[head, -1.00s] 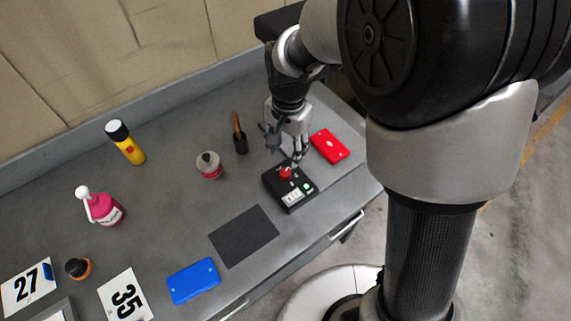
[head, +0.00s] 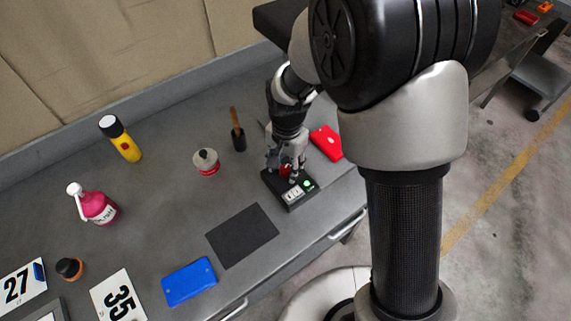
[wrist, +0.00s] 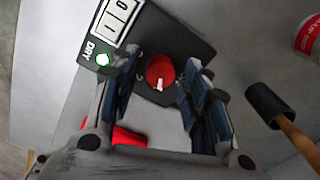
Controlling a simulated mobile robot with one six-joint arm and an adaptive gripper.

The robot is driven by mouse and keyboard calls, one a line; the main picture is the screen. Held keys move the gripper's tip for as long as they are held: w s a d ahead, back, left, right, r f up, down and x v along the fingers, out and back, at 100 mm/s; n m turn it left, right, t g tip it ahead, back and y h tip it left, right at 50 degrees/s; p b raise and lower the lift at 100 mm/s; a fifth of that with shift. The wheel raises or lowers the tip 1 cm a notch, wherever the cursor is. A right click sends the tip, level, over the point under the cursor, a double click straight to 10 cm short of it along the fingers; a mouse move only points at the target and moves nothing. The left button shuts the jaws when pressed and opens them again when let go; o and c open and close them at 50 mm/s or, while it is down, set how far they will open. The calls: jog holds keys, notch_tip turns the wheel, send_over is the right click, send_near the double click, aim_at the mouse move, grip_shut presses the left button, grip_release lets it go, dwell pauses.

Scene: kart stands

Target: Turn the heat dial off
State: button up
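The heat dial is a red round knob (wrist: 160,72) with a pale pointer mark, on a black control box (head: 272,184). The box has a lit green light (wrist: 103,59) marked DRY and a white panel (wrist: 117,20) reading 1 and 0. My gripper (wrist: 158,90) is open, with one finger on each side of the knob in the wrist view. I see gaps between the fingers and the knob, and cannot tell whether they touch. In the head view my gripper (head: 287,168) is over the box and partly hides the knob.
A red case (head: 327,143) lies just behind the box. A black mat (head: 242,236) and blue case (head: 189,282) lie nearer the front edge.

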jog(key=c, duration=0.9)
jog(key=shift+n, duration=0.3)
jog(key=n+p, duration=0.1)
jog(key=n, duration=0.4)
jog(key=shift+w+n+p, duration=0.1)
jog(key=shift+n+p, duration=0.2)
jog(key=shift+p, duration=0.1)
jog(key=n, duration=0.5)
jog(key=shift+n+p, duration=0.3)
jog(key=shift+p, duration=0.1)
jog(key=o, duration=1.1)
jog(key=shift+c, duration=0.2)
